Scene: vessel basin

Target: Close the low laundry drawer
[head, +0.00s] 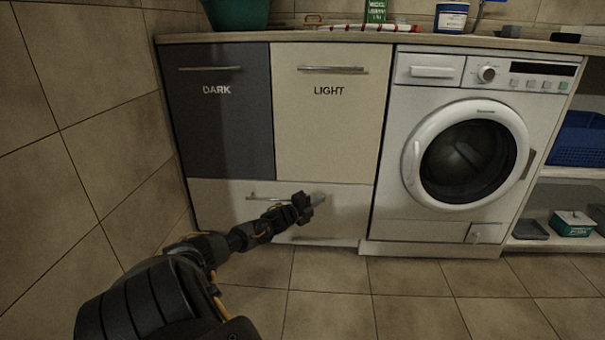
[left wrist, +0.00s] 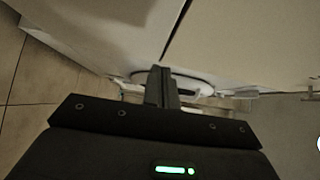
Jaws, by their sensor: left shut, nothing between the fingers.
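The low laundry drawer (head: 222,205) is the pale wide front at the bottom of the cabinet, under the dark and light fronts. It has a thin bar handle (head: 262,198), partly hidden by my arm. The drawer front looks flush or almost flush with the cabinet; I cannot tell whether a small gap remains. My left gripper (head: 319,200) is in front of the drawer's right half, close to its face; contact cannot be told. Its fingers are shut and empty, and they also show in the left wrist view (left wrist: 161,86) before pale panels. My right gripper is not in view.
Above the drawer are the DARK front (head: 222,125) and LIGHT front (head: 325,130). A washing machine (head: 400,170) stands to the right, then open shelves with a blue basket (head: 578,140). A tiled wall is on the left. The tiled floor (head: 410,300) in front is clear.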

